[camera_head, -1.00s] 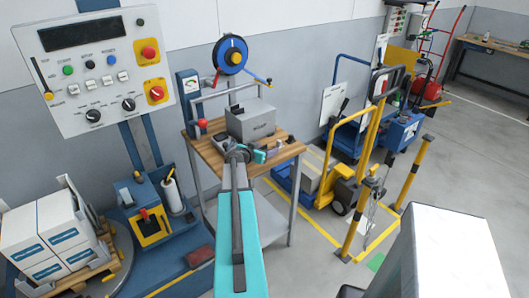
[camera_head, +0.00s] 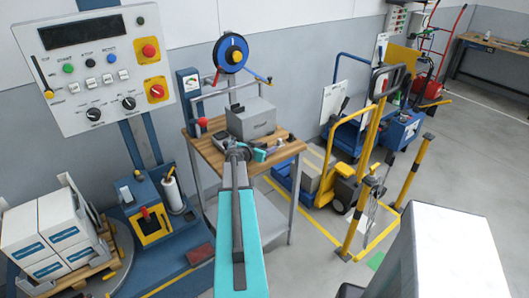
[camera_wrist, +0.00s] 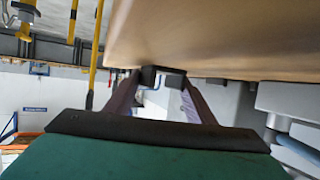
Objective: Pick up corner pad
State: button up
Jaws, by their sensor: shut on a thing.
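My gripper (camera_wrist: 160,82) is shut on the corner pad (camera_wrist: 161,72), a small dark, angular piece between the two fingertips in the wrist view. The pad is close to the wooden bench top (camera_wrist: 230,35); I cannot tell whether it touches it. In the head view my gripper (camera_head: 268,151) is over the front right part of the bench top (camera_head: 213,152). There the pad is too small and too covered to make out.
A grey box (camera_head: 251,120) stands at the back of the bench, with a blue reel (camera_head: 231,54) above it. A control panel (camera_head: 95,75) and stacked white cartons (camera_head: 50,238) are at left. Yellow posts (camera_head: 414,172) and a pallet truck (camera_head: 347,187) are at right.

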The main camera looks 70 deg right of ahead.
jog(key=shift+r, duration=0.2)
jog(key=shift+r+b, duration=0.8)
jog(key=shift+r, duration=0.3)
jog(key=s+a+r+p, duration=0.2)
jog(key=s+a, duration=0.3)
jog(key=a, duration=0.7)
jog(key=shift+a+r, duration=0.3)
jog(key=shift+r, duration=0.05)
jog(key=a+p, duration=0.1)
jog(key=p, duration=0.5)
jog(key=shift+s+a, duration=0.1)
jog(key=shift+s, duration=0.3)
jog(key=shift+s+a+f+p, duration=0.15)
jog(key=shift+a+p, duration=0.35)
jog(key=shift+p, duration=1)
